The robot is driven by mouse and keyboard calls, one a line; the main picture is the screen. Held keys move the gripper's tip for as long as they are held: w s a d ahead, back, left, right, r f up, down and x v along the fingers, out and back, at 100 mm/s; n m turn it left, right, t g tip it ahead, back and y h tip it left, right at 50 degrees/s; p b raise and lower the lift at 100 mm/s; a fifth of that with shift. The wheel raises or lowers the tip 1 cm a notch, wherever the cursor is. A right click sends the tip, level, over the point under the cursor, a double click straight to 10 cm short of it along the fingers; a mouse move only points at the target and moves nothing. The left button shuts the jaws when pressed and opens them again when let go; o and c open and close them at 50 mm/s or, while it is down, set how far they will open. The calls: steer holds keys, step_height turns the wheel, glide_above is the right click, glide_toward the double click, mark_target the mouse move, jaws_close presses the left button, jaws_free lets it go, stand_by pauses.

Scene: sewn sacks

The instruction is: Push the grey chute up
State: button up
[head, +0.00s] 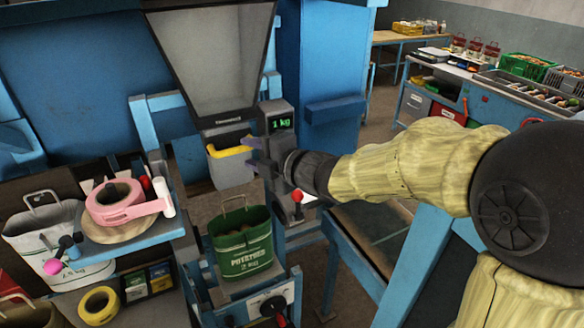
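The grey chute (230,173) is a small grey box-like spout with a yellow bar (230,152) across its top. It hangs under the large grey hopper (212,62). My gripper (251,154) reaches in from the right, and its fingertips are at the right end of the yellow bar. The fingers look spread apart, with nothing clearly held between them. I cannot tell whether they touch the bar or the chute.
A green potato sack (240,243) stands open below the chute. A scale display (281,123) reads 1 kg. A red-knobbed lever (297,196) is below my gripper. A blue shelf at left holds pink tape (115,201). A white sack (45,235) stands further left.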

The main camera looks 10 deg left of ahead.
steer(key=b+v, duration=0.1)
steer(key=v, duration=1)
